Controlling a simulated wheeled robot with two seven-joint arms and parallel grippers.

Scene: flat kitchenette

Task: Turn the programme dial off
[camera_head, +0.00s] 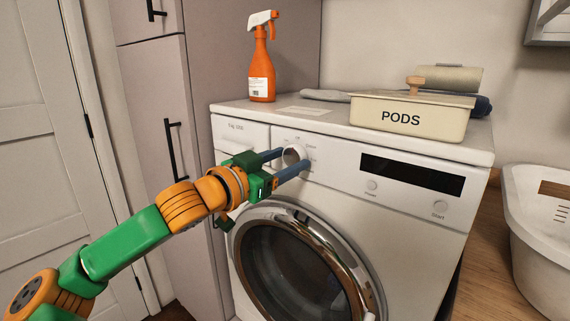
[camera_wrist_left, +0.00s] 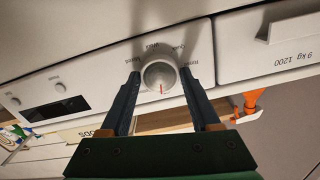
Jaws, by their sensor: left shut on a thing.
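The programme dial (camera_head: 293,154) is a round white knob on the upper front panel of the white washing machine (camera_head: 420,205). In the left wrist view the dial (camera_wrist_left: 160,76) shows a red mark pointing to the bottom of the picture, with small printed labels around it, upside down and only partly readable. My left gripper (camera_head: 294,159) is at the dial with one blue finger on each side, shut on it. The wrist view shows its fingertips (camera_wrist_left: 160,74) on either side of the knob. My right gripper is not in view.
The round door (camera_head: 300,265) is below the dial; a dark display (camera_head: 411,174) and two buttons are to its right. An orange spray bottle (camera_head: 261,75) and a PODS box (camera_head: 405,122) stand on top. A white basket (camera_head: 540,230) sits at the right.

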